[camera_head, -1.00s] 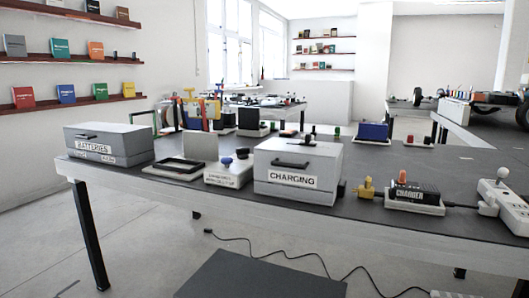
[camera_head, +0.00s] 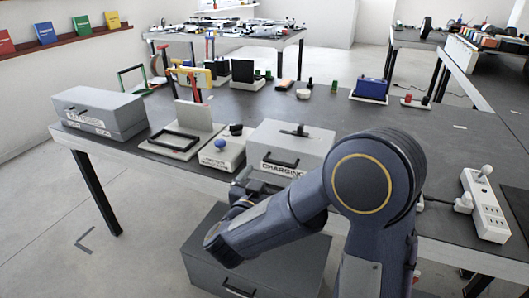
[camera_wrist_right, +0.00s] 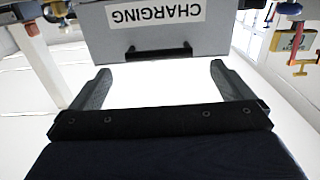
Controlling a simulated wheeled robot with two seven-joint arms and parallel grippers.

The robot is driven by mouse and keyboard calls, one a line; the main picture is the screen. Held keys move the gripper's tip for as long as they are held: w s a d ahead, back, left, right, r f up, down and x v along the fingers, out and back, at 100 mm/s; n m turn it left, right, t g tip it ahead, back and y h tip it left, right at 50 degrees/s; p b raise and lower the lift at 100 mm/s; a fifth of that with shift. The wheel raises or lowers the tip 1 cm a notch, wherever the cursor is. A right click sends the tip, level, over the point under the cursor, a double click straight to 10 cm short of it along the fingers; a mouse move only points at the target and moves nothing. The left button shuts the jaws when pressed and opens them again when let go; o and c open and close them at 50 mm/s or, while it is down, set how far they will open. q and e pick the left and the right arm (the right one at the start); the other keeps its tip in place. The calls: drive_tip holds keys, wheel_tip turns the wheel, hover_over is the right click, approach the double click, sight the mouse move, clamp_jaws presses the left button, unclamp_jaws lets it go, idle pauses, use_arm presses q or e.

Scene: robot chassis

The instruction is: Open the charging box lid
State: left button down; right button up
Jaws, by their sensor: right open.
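The grey charging box (camera_head: 310,142) stands on the dark table with its lid down. Its front has a dark handle and a white CHARGING label (camera_head: 284,170), partly covered by my right arm. My right gripper (camera_head: 241,184) is in front of the box's lower left front, small and partly hidden behind my arm. In the right wrist view, the open, empty gripper (camera_wrist_right: 160,70) faces the box front (camera_wrist_right: 215,38), which appears upside down. The handle (camera_wrist_right: 160,52) lies between the fingertips in the picture, apparently just beyond them. My left gripper is not in view.
Left of the charging box are a white base with a blue knob (camera_head: 221,145), a black-framed tray (camera_head: 172,152) and the batteries box (camera_head: 100,117). A power strip (camera_head: 484,210) lies at right. A grey box (camera_head: 285,262) stands on the floor below the table edge.

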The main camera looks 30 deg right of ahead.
sight(278, 164)
drive_tip(key=x, duration=0.7)
drive_tip(key=shift+d, duration=0.1)
